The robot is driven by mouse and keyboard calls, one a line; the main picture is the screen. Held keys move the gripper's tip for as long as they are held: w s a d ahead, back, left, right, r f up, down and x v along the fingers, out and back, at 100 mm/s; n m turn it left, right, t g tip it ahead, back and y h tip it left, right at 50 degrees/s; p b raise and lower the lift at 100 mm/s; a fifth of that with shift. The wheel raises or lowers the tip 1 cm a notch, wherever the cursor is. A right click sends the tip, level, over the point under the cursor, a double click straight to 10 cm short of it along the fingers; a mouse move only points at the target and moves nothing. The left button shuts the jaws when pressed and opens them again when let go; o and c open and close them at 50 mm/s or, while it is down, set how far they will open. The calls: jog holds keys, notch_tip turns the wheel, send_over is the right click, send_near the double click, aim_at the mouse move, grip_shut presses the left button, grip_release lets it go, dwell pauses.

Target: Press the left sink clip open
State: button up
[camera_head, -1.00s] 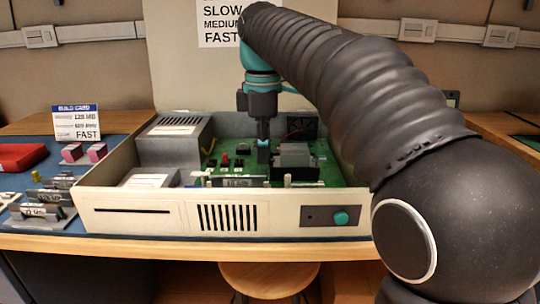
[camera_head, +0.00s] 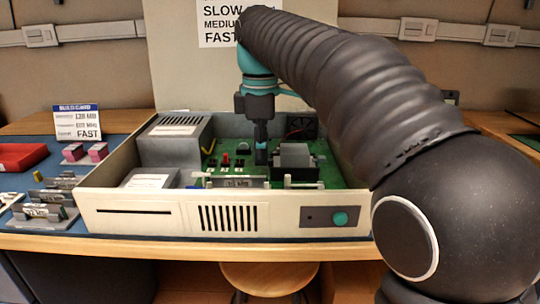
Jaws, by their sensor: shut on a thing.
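The heat sink (camera_head: 295,158) is a dark grey block on the green board inside the open computer case. My gripper (camera_head: 261,155) points straight down just left of the sink, its tip low over the board. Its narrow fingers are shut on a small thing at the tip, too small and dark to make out. The left sink clip is hidden or cannot be told apart from the dark fingertip. Whether the fingertip touches the clip or the sink's side cannot be told.
The case's cream front wall (camera_head: 225,215) stands in front of the board. A grey power supply box (camera_head: 173,145) fills the back left. A card stand (camera_head: 78,122), pink blocks (camera_head: 97,152) and a red tray (camera_head: 20,157) lie on the blue mat at left.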

jog(key=shift+a+f+p, duration=0.35)
jog(key=shift+a+p, duration=0.05)
jog(key=shift+a, duration=0.1)
dwell(1.0)
jog(key=o, duration=0.4)
jog(key=shift+o, duration=0.2)
jog(key=shift+r+p, duration=0.7)
jog(key=shift+r, duration=2.8)
